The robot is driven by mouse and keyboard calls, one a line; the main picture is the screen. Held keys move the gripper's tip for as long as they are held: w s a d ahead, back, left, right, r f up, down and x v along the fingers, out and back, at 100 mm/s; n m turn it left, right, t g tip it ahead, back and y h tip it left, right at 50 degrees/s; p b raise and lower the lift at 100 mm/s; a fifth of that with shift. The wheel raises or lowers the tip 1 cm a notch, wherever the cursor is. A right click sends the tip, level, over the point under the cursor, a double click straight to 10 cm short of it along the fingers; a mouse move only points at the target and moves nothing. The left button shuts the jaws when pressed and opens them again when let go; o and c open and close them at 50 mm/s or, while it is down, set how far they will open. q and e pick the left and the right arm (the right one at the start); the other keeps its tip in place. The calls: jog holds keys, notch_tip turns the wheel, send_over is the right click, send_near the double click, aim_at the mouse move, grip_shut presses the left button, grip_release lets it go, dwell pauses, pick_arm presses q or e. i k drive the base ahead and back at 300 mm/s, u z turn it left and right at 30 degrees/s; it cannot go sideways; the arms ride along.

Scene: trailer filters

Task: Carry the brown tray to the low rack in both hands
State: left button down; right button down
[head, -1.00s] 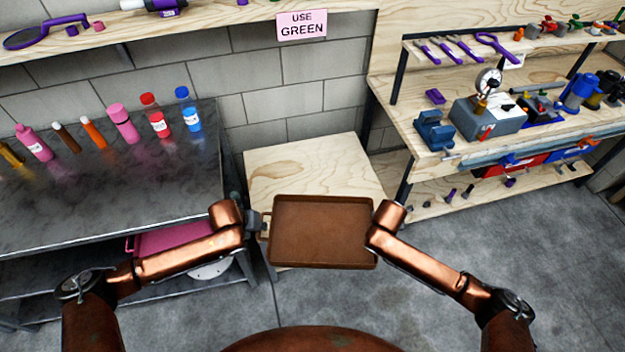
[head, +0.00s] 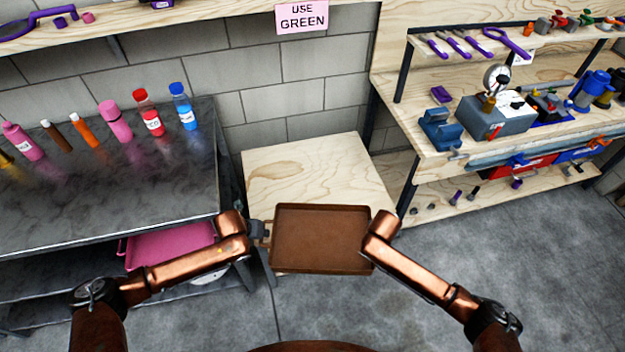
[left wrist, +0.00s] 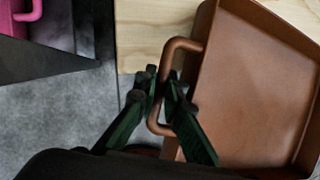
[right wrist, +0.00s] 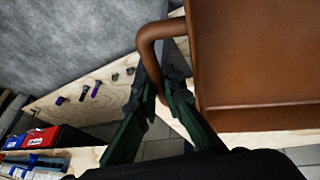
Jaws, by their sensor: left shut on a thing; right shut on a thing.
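The brown tray (head: 318,238) is an empty shallow rectangle with a handle at each end, held between my two arms. It hangs in front of and over the near part of the low wooden rack (head: 305,170), whose bare top shows behind it. My left gripper (left wrist: 165,92) is shut on the tray's left handle (left wrist: 160,125). My right gripper (right wrist: 165,92) is shut on the other handle (right wrist: 148,45). In the head view the right fingers are hidden behind my arm. I cannot tell the tray's exact height above the rack.
A dark metal table (head: 110,185) with several bottles stands at left, a pink tray (head: 168,245) on its lower shelf. A wooden workbench (head: 440,150) with a vise and tools stands at right. A pink sign (head: 302,17) reads "USE GREEN". Grey floor is open at right.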

aim_at(319, 182)
jog(key=i, duration=1)
